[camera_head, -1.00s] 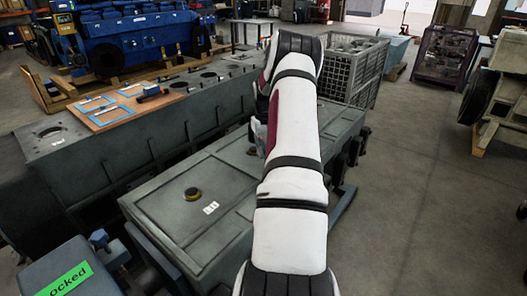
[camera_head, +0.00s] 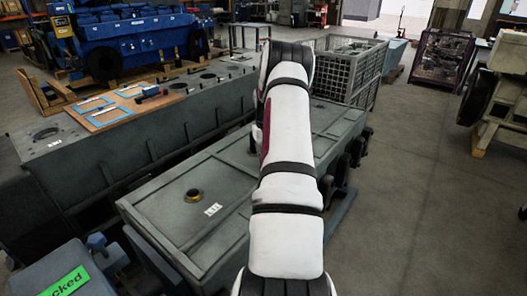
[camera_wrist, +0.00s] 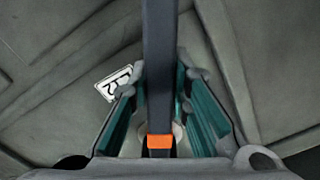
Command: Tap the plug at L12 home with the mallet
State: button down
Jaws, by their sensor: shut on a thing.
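My gripper (camera_wrist: 162,85) is shut on a dark bar with an orange band (camera_wrist: 160,142), which I take to be the mallet's handle. The bar runs up through the middle of the wrist view between teal finger pads. The mallet's head cannot be made out. A white label (camera_wrist: 115,83) lies on the grey cover left of the fingers, turned and hard to read. A small pale round part (camera_wrist: 177,132) shows partly behind the bar; I cannot tell whether it is the plug. In the head view my arm hides most of the gripper.
The long grey cover (camera_head: 160,212) carries a dark round fitting with a yellowish ring (camera_head: 193,195), beside a white label (camera_head: 213,210). A wire crate (camera_head: 352,70) stands behind. A board with blue frames (camera_head: 122,104) lies at left.

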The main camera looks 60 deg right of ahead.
jog(key=shift+w+f, duration=0.1)
jog(key=shift+f, duration=0.6)
jog(key=shift+r, duration=0.1)
jog(key=shift+r+p, duration=0.7)
jog(key=shift+r, duration=1.5)
jog(key=shift+w+r+g+b, duration=0.15)
jog(key=shift+g+b, duration=0.15)
jog(key=shift+b, duration=0.45)
jog(key=shift+r+y+b, duration=0.3)
jog(key=shift+r+b, duration=0.05)
jog(key=shift+r, duration=0.05)
jog(key=shift+s+d, duration=0.1)
jog(key=shift+s, duration=0.1)
